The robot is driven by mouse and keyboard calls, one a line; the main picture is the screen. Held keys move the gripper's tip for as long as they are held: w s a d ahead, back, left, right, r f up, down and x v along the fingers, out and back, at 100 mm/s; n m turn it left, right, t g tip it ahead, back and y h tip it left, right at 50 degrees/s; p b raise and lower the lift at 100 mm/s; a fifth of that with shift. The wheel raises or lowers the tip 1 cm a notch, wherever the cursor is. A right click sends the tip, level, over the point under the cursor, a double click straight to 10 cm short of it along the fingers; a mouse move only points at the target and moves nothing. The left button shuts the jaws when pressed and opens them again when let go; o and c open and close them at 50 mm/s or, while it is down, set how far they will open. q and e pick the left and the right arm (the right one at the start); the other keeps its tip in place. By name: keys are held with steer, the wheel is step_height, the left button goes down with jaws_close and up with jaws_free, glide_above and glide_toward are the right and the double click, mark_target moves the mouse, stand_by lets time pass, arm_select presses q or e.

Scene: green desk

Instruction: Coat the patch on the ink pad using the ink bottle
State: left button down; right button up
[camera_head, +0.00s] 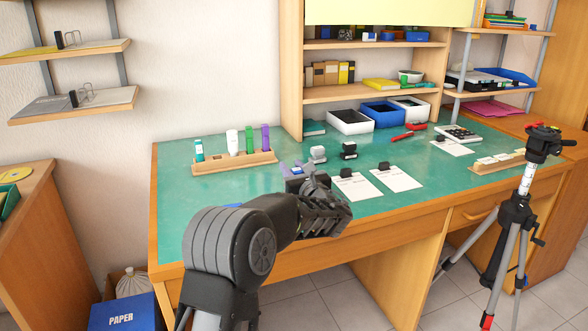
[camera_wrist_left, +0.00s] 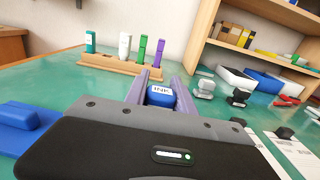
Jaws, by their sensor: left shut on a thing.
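My left gripper (camera_wrist_left: 160,82) has purple fingers, shut on a small blue ink bottle (camera_wrist_left: 160,96) whose white label reads INK upside down. In the head view the left gripper (camera_head: 291,170) is over the desk's front middle, largely hidden by my own wrist, and only a bit of blue shows between the fingers. A flat blue piece with a raised block (camera_wrist_left: 28,122), seemingly part of the ink pad, lies on the desk left of the gripper. In the head view only a blue sliver of it (camera_head: 233,206) shows past my arm. No patch can be made out. My right gripper is out of view.
A wooden rack (camera_head: 235,162) with teal, white, green and purple items stands behind. Grey (camera_head: 318,154) and black (camera_head: 349,151) stamps and paper sheets (camera_head: 357,187) lie to the right. Trays (camera_head: 350,122) stand farther back. The green desk is clear at left.

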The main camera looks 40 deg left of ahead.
arm_select(q)
steer(key=shift+s+a+f, duration=0.1)
steer(key=shift+s, duration=0.05)
steer(key=shift+s+a+b, duration=0.25)
steer(key=shift+s+b, duration=0.1)
steer(key=shift+s, duration=0.1)
steer(key=shift+s+a+b, duration=0.3)
steer(key=shift+s+a, duration=0.15)
steer(key=shift+s, duration=0.3)
step_height(320, 180, up, 7)
steer(key=p, duration=0.5)
stand_by(0.4)
